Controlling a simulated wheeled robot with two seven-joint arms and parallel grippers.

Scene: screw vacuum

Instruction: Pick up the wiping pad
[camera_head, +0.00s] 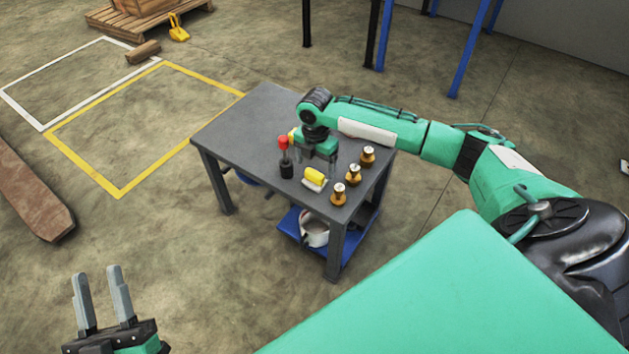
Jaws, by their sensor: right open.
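The wiping pad, which I take to be the small block with a yellow top and a white base (315,178), lies on the grey table (240,132) near its front edge. My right gripper (318,166) points down over the table, just behind the pad. Its fingers are apart, and I cannot tell whether they touch anything. My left gripper (102,290) is at the lower left, away from the table, with its two fingers apart and nothing between them.
A yellow thing (292,136) is partly hidden behind my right gripper. A white bucket (314,230) sits on the blue lower shelf. The table's left part is clear.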

